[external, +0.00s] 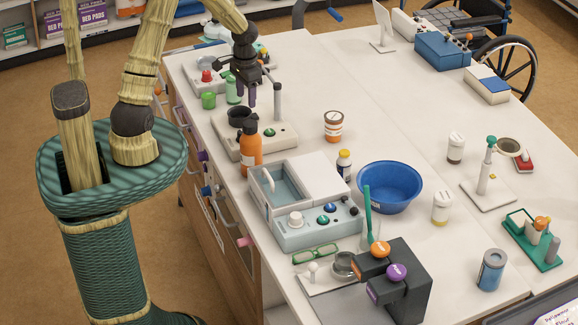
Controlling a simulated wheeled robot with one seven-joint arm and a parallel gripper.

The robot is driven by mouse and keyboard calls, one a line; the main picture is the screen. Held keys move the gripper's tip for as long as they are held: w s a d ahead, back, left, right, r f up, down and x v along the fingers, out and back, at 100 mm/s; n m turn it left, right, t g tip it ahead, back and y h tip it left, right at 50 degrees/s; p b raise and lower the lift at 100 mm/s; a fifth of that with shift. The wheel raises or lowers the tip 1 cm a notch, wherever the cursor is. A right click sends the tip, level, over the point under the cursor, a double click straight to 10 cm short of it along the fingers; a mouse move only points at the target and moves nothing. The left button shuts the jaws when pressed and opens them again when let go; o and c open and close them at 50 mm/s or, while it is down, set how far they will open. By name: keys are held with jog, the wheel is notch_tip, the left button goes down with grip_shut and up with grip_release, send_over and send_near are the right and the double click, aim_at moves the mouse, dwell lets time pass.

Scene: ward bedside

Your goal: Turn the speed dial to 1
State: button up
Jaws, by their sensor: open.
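My gripper (246,94) is dark with purplish fingers, open and pointing down. It appears in the external view above a cream bench device (231,152) near the table's left edge. That device has a black round cup-like part (239,116), a grey upright post (277,101) and a small green knob or button (269,132). The fingers look empty. I cannot tell whether they touch the device. No dial markings are readable, and I cannot tell for sure which control is the speed dial. A pale blue lidded device (318,232) nearer the camera has a white knob (295,219).
An orange bottle (250,150) with a black top stands close beside the cream device. A green cup (208,100) and a green bottle (232,90) stand behind it. A blue basin (389,187) is to the right. The table's middle back is clear.

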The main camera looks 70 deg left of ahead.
jog(key=p, duration=0.1)
send_over(242, 131)
jog(key=shift+d+r+n, duration=0.1)
jog(key=shift+r+n, duration=0.15)
jog(key=shift+n, duration=0.15)
jog(key=shift+f, duration=0.15)
notch_tip(242, 131, down, 17)
jog(key=p, duration=0.2)
jog(key=shift+f+p, duration=0.1)
jog(key=shift+p, duration=0.2)
jog(key=shift+c, duration=0.4)
jog(key=c, duration=0.9)
